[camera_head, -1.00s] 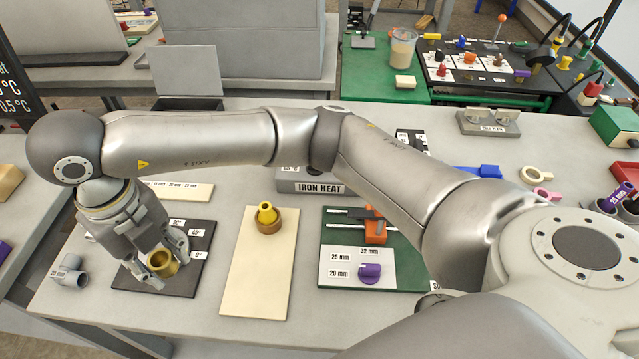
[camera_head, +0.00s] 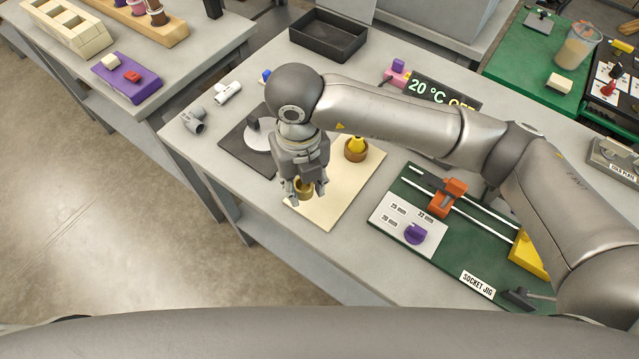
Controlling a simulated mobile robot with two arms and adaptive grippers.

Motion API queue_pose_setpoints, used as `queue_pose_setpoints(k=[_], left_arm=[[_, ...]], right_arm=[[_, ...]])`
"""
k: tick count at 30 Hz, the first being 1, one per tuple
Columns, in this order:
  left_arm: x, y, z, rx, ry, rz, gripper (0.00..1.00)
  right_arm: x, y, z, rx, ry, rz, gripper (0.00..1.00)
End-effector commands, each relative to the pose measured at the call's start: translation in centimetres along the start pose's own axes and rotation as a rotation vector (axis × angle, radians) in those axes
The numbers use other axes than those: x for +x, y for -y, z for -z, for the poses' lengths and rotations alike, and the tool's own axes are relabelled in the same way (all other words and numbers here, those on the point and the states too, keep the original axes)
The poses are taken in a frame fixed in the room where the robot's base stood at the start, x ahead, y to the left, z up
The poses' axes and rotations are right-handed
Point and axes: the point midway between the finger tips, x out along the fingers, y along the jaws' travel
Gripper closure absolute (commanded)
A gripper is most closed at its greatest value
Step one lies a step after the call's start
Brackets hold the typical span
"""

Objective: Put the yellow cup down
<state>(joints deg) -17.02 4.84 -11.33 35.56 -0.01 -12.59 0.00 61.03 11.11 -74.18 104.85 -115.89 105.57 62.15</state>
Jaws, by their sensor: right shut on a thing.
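My right gripper (camera_head: 303,192) is shut on the yellow cup (camera_head: 304,186), a small brass-yellow, round, hollow piece that stands upright between the fingertips. It is at the near left part of the cream board (camera_head: 333,207). I cannot tell whether the cup touches the board or hangs just above it. A yellow cone-shaped piece in a brown ring (camera_head: 355,151) stands on the same board, behind and to the right of the gripper. My left gripper is not in view.
A dark board (camera_head: 236,146) with a pale disc lies left of the gripper. Grey pipe fittings (camera_head: 194,121) lie at the table's left edge. The green socket jig (camera_head: 449,255) with a purple knob (camera_head: 415,233) stands to the right. The cream board's near right part is clear.

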Motion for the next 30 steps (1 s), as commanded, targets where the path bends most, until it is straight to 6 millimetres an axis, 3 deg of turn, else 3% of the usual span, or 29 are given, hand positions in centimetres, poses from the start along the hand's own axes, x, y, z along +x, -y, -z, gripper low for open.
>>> queue_pose_setpoints(k=[3,12,18,30], left_arm=[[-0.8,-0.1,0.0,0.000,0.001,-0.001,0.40],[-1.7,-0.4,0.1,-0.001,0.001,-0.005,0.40],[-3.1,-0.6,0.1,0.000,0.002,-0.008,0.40],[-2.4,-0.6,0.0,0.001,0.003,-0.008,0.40]], right_arm=[[1.6,1.5,-0.2,0.003,-0.003,0.000,0.91],[4.0,3.4,-0.5,0.003,-0.003,0.001,0.91],[6.5,3.1,-0.5,0.000,-0.001,-0.001,0.91],[7.3,3.1,-0.6,0.000,0.002,-0.001,0.91]])
